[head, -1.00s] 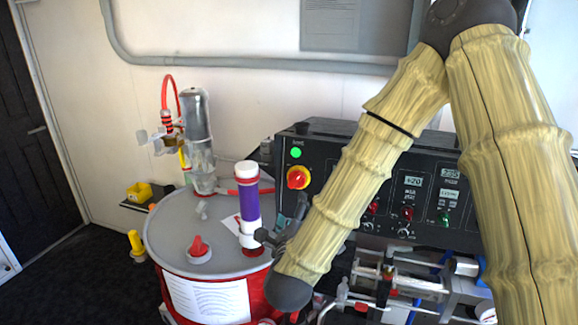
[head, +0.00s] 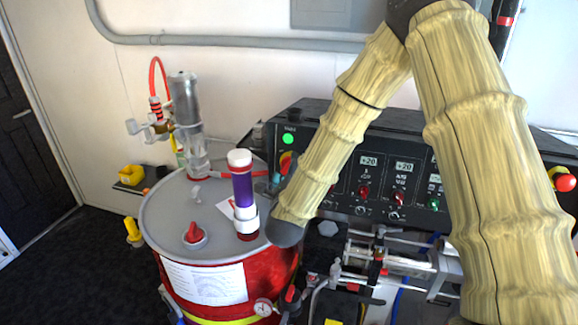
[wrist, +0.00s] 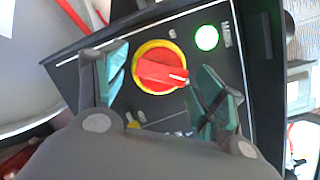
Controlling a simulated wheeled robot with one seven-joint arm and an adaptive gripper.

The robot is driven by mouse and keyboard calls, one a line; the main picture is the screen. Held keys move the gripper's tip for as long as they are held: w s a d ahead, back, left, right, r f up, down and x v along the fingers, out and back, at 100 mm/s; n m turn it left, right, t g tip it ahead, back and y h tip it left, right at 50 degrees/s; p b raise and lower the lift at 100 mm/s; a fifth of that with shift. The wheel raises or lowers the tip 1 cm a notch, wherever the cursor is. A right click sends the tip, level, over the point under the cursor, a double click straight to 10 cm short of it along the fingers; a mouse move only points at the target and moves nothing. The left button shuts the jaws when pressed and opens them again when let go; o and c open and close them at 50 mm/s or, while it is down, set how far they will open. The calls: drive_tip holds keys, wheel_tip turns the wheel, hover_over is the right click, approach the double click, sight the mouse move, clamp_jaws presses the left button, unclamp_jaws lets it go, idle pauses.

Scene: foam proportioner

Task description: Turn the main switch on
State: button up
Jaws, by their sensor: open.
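The main switch is a red rotary knob on a yellow ring (head: 286,161), at the left end of the black control panel. My gripper (wrist: 162,80) is open, with one teal-padded finger on each side of the knob in that view. I see no clear contact. The gripper is mostly hidden in the head view.
A grey-topped red drum (head: 165,225) stands left of the panel, with a purple and white cylinder (head: 243,190) close to my arm. A clear cylinder (head: 187,115) rises behind. Pipes and valves (head: 385,260) crowd below the panel. A red button (head: 565,182) is at far right.

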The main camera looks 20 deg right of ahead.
drive_tip(key=shift+w, duration=0.4)
drive_tip(key=shift+s+r, duration=0.15)
drive_tip(key=shift+s, duration=0.1)
drive_tip(key=c, duration=0.8)
drive_tip(key=shift+c, duration=1.1)
drive_tip(key=shift+f+b, duration=0.25)
drive_tip(key=shift+b, duration=0.6)
drive_tip(key=m+b, duration=0.1)
drive_tip(key=b, duration=0.2)
drive_tip(key=shift+w, duration=0.1)
drive_tip(key=shift+r+m+h+b, duration=0.3)
drive_tip(key=shift+m+b, duration=0.3)
drive_tip(key=shift+b, duration=0.55)
